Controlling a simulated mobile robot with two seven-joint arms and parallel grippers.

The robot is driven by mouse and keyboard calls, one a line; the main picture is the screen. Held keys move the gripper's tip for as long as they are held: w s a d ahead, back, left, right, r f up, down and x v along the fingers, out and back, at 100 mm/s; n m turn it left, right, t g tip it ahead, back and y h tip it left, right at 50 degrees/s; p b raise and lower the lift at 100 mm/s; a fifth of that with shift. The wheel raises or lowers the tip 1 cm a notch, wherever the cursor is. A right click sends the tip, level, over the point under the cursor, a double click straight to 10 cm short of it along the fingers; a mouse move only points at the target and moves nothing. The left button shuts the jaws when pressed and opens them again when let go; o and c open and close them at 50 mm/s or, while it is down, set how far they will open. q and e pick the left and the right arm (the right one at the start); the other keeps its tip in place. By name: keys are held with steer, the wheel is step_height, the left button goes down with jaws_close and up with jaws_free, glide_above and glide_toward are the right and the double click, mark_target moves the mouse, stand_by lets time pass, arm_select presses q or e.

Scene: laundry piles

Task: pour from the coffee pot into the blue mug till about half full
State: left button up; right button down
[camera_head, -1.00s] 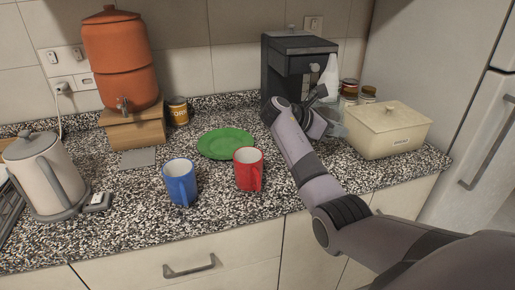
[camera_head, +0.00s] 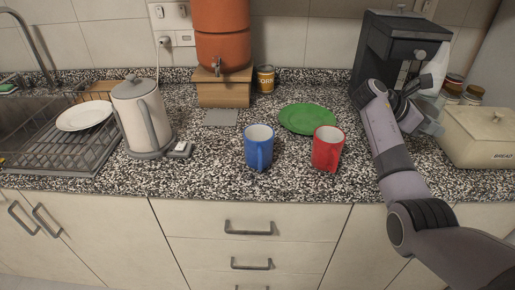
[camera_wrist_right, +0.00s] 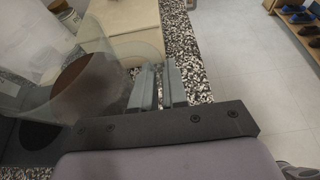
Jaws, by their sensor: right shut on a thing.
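The blue mug (camera_head: 258,150) stands upright on the speckled counter, its handle toward the front; its inside looks pale and I see no coffee in it. My right gripper (camera_head: 425,120) is in front of the black coffee machine (camera_head: 392,55), well to the right of the mug. In the right wrist view its fingers (camera_wrist_right: 160,86) are shut at the clear glass coffee pot (camera_wrist_right: 120,45), which has dark brown coffee (camera_wrist_right: 82,88) in it. My left gripper is not in view.
A red mug (camera_head: 327,150) stands just right of the blue one, with a green plate (camera_head: 308,118) behind. A kettle (camera_head: 140,118) and dish rack (camera_head: 60,150) are at left. A cream box (camera_head: 480,135) and jars are at right. The counter before the mugs is clear.

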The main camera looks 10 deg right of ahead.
steer(key=shift+r, duration=0.2)
steer(key=shift+r, duration=2.45)
